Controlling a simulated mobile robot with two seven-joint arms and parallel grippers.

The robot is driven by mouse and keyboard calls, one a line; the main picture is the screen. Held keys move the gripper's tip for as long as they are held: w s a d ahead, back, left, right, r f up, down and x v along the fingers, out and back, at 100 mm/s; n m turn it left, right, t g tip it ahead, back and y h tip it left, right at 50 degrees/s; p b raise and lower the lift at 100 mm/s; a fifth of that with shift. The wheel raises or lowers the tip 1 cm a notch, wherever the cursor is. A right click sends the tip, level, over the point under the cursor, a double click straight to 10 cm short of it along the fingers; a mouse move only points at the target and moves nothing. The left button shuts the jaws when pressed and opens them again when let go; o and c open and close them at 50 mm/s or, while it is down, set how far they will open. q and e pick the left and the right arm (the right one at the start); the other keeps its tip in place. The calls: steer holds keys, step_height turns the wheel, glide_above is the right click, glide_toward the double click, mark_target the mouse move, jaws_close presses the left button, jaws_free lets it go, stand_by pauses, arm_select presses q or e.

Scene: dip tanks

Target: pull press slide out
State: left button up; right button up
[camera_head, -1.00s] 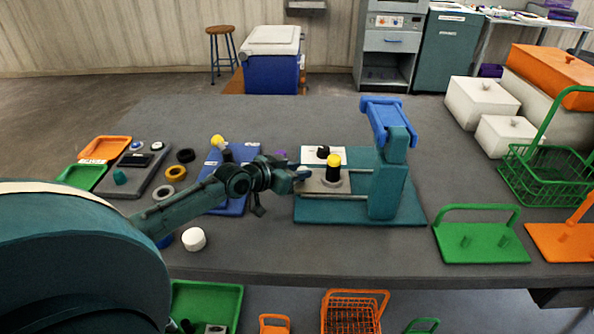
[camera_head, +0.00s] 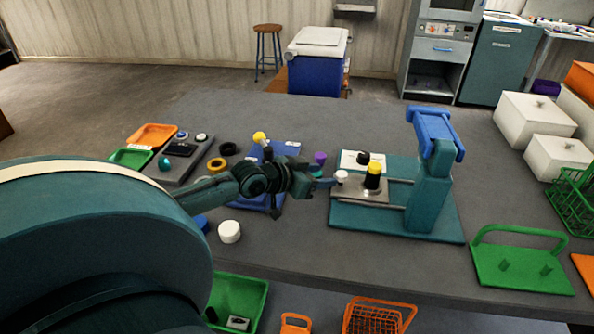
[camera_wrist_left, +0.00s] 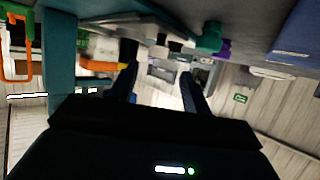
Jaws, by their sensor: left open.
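The press (camera_head: 432,190) stands on a teal base plate (camera_head: 380,222), with a blue lever (camera_head: 436,132) on top of its column. Its grey metal slide (camera_head: 352,194) lies on two rails to the left of the column, near the base's left edge. A black cylinder with a yellow top (camera_head: 373,176) stands on the slide. A white knob (camera_head: 341,176) shows at the slide's left end. My left gripper (camera_head: 326,180) is open right beside the knob; contact cannot be told. Its two fingers also show apart in the left wrist view (camera_wrist_left: 160,82). My right gripper is not in view.
A blue board (camera_head: 258,200) lies under my left forearm. A white round piece (camera_head: 229,232) and a green plate with handle (camera_head: 522,266) stand near the front edge. White boxes (camera_head: 533,122) are at the back right. The table behind the press is clear.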

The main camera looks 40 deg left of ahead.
arm_select(q)
steer(key=v, duration=0.7)
steer(key=shift+s+a+p, duration=0.2)
steer(key=shift+s+p, duration=0.15)
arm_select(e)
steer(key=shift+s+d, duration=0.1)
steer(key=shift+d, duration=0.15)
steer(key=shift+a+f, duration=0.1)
